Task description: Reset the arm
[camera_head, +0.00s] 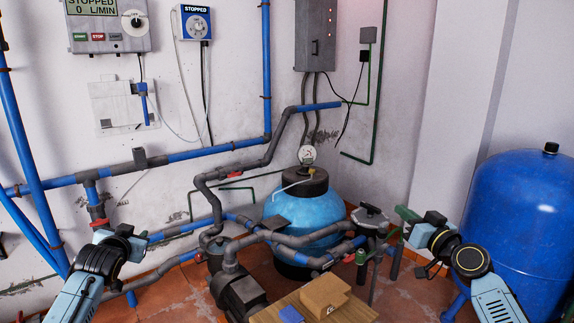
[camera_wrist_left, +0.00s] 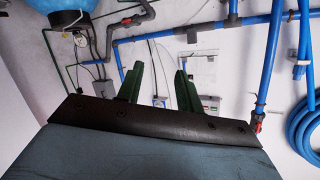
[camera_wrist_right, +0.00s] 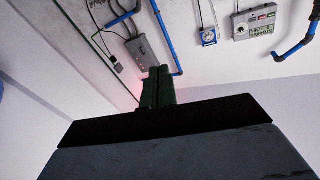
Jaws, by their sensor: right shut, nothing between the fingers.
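My left gripper (camera_wrist_left: 159,72) is open and empty, with its two green fingers apart in the left wrist view. In the head view my left arm comes in at the lower left, in front of blue and grey pipes, and its fingers are hard to make out. My right gripper (camera_wrist_right: 158,72) is shut with nothing between its green fingers, which lie side by side in the right wrist view. In the head view the right gripper (camera_head: 405,213) is at the right, between the light-blue filter tank (camera_head: 285,212) and the dark-blue tank (camera_head: 520,220).
Grey and blue pipes (camera_head: 190,155) run along the wall. A pump (camera_head: 237,290) stands low in the middle. A cardboard box (camera_head: 325,294) and a blue item (camera_head: 290,314) lie on a wooden surface (camera_head: 358,312) in front. A control panel (camera_head: 108,24) reads STOPPED.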

